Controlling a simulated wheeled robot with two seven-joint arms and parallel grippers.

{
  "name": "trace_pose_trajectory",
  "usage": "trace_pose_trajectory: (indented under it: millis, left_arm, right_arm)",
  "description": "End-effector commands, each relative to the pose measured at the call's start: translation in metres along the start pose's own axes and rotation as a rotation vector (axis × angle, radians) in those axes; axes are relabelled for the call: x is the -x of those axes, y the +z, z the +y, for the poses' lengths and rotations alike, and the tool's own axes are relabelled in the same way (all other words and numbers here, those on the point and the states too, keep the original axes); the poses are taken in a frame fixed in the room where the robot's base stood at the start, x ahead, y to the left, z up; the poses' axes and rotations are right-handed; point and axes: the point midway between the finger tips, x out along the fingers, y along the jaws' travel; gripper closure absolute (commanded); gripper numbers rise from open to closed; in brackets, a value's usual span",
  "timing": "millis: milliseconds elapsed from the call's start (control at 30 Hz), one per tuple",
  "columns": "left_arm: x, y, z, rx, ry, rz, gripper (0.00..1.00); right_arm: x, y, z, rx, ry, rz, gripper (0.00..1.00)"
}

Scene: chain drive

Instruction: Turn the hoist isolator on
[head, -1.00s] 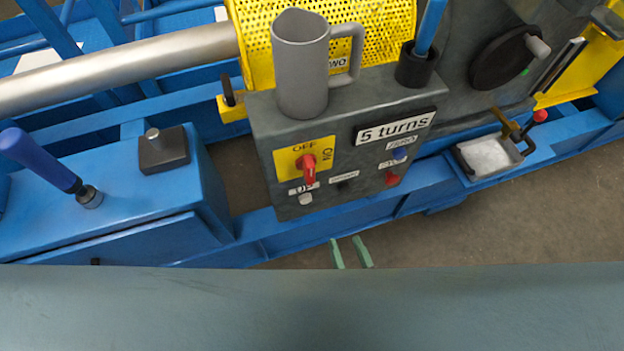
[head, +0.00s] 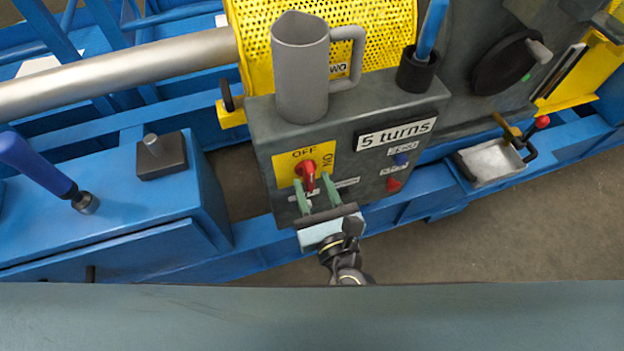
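The hoist isolator is a red rotary handle (head: 306,172) on a yellow plate (head: 287,164) marked OFF at the top and ON at the right. It sits on the front of a grey control box (head: 355,172) in the head view. The handle points roughly up and down, toward OFF. My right gripper (head: 314,190) comes up from below, with two green fingers spread apart just below the handle. I cannot tell whether the fingertips touch it. The gripper covers part of the lower buttons and labels. My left gripper is not in view.
A grey jug (head: 301,75) and a black cup (head: 415,72) with a blue handle stand on top of the box. A metal tray (head: 490,163) is farther right.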

Motion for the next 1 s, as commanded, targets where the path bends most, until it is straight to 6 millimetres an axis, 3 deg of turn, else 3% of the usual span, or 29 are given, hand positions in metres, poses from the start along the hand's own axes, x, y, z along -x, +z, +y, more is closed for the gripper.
trace_pose_trajectory:
  millis: [167,467,767,1000]
  left_arm:
    - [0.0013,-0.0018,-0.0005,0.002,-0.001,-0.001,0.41]
    - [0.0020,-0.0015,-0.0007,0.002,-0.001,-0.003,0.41]
    - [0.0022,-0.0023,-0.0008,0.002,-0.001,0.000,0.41]
    - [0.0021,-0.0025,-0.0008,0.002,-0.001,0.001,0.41]
  right_arm:
    - [-0.0136,-0.0001,0.0001,-0.002,0.000,0.000,0.62]
    - [-0.0152,0.0000,-0.0002,-0.001,0.000,0.000,0.62]
    - [-0.0149,0.0000,-0.0003,-0.001,0.000,0.000,1.00]
    - [-0.0149,-0.0001,-0.0005,-0.012,-0.001,0.000,1.00]
